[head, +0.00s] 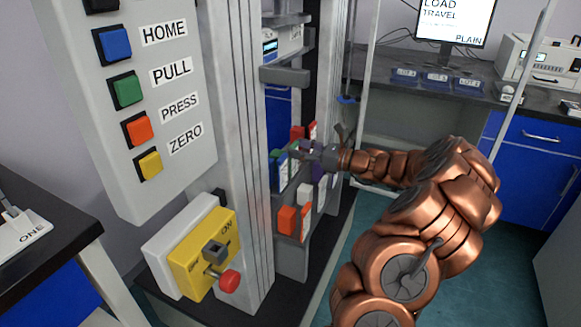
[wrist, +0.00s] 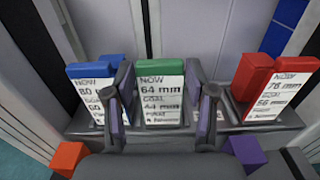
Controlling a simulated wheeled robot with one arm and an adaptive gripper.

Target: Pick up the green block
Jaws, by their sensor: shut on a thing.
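The green block (wrist: 160,68) sits upright in the middle of the grey rack (wrist: 222,128) in the wrist view. A white card on its front reads NOW 64 mm and GOAL 44 mm. My gripper (wrist: 160,98) has one finger on each side of the block and is shut on it. In the head view my gripper (head: 308,152) reaches in from the right to the rack on the machine. There the green block is small and partly hidden by the fingers.
A blue block (wrist: 95,68) with a card stands left of the green one, and red blocks (wrist: 252,75) stand to the right. Orange blocks (head: 286,220) sit lower on the machine. A button panel (head: 130,90) and a yellow switch box (head: 203,255) are at left.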

